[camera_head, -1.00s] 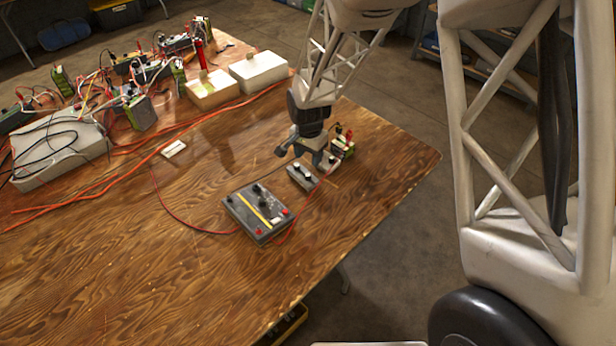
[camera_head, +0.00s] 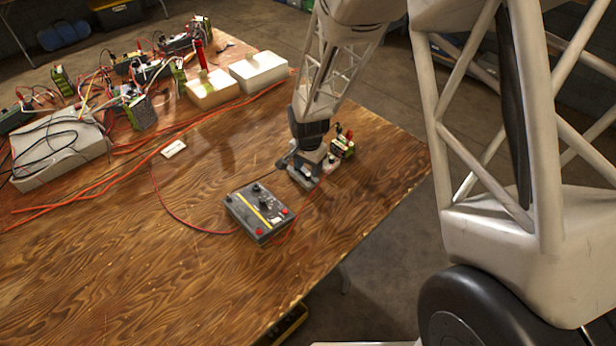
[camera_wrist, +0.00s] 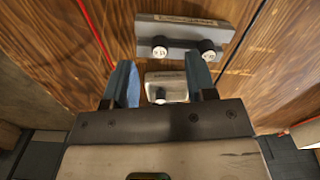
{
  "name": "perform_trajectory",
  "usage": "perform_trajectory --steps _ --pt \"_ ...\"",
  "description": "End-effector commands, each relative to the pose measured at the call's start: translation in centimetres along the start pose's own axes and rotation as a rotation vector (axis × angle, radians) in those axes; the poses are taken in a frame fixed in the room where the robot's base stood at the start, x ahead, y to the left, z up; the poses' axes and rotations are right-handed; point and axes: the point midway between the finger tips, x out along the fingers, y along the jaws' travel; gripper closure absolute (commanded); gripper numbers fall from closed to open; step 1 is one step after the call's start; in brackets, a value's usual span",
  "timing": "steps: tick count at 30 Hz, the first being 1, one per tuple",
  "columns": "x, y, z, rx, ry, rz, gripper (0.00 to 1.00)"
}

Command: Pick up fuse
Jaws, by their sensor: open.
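My gripper (camera_head: 303,170) is low over the table in the head view, at the small grey box behind the battery-like box. In the wrist view my gripper (camera_wrist: 160,65) is open, with its two blue-grey fingers apart. Between them is a small pale labelled block (camera_wrist: 165,79) with a white round cap. Just beyond the fingertips lies a grey box (camera_wrist: 180,28) with two dark, white-ended round caps. I cannot tell for certain which of these parts is the fuse. My gripper largely hides the grey box in the head view.
A dark battery-like box (camera_head: 257,212) with a yellow strip and red terminals sits in front, with red wires. White blocks (camera_head: 258,71) and wired devices fill the back left. The front table (camera_head: 130,270) is clear.

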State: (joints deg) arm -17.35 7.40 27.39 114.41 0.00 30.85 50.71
Motion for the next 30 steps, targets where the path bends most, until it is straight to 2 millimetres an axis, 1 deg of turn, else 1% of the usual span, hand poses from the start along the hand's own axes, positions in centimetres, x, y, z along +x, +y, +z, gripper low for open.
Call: perform_trajectory --steps 3,9,27,28,30 --pt "1.4 0.0 0.1 0.0 -0.001 0.001 0.49" --pt "2.9 0.0 0.1 0.0 0.0 0.0 0.49" --pt "3.1 0.0 0.1 0.0 0.0 -0.001 0.49" --pt "3.1 0.0 0.1 0.0 0.0 -0.001 0.5" --pt "3.1 0.0 0.1 0.0 0.001 -0.001 0.61"
